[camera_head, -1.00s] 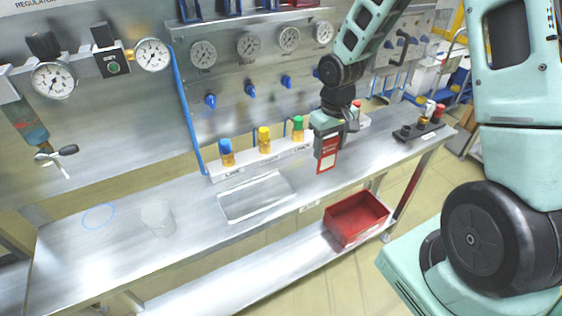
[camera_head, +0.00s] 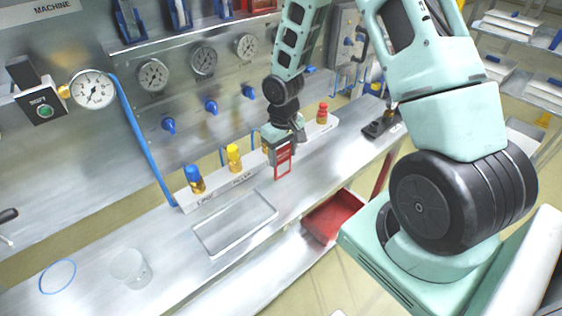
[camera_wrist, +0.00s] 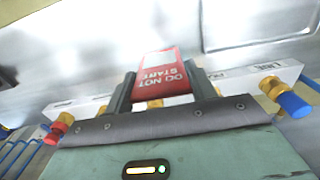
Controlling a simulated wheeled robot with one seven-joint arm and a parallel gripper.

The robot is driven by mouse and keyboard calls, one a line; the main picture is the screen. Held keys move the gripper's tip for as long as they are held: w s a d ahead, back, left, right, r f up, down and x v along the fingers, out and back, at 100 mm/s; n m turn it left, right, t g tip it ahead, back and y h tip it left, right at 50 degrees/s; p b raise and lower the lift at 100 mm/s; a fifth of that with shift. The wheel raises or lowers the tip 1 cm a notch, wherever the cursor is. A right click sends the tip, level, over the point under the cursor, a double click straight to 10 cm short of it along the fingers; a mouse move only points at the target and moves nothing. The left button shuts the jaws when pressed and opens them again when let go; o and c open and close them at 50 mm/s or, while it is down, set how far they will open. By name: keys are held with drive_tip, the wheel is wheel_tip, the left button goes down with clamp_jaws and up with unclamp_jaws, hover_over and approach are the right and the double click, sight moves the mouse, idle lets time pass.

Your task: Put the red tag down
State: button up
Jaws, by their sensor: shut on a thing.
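The red tag (camera_head: 283,160) is in my gripper (camera_head: 282,146), above the metal bench in the head view. It has a pale window and hangs down from the fingers. In the wrist view the red tag (camera_wrist: 162,70) reads "DO NOT START" and sits between the two dark fingers of my gripper (camera_wrist: 160,88), which are shut on it. I cannot tell whether its lower edge touches the bench.
A clear tray (camera_head: 235,222) lies on the bench, left of the tag. Further left are a clear cup (camera_head: 130,268) and a blue ring (camera_head: 57,276). Blue-capped (camera_head: 194,178) and yellow (camera_head: 234,157) valves stand behind. A red bin (camera_head: 333,214) is below the bench.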

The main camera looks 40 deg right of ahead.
sight(283, 163)
drive_tip(key=shift+f+p, duration=0.35)
drive_tip(key=shift+f, duration=1.55)
drive_tip(key=shift+f, duration=0.2)
drive_tip(key=o, duration=1)
drive_tip(key=shift+o, duration=0.2)
drive_tip(key=shift+r, duration=0.15)
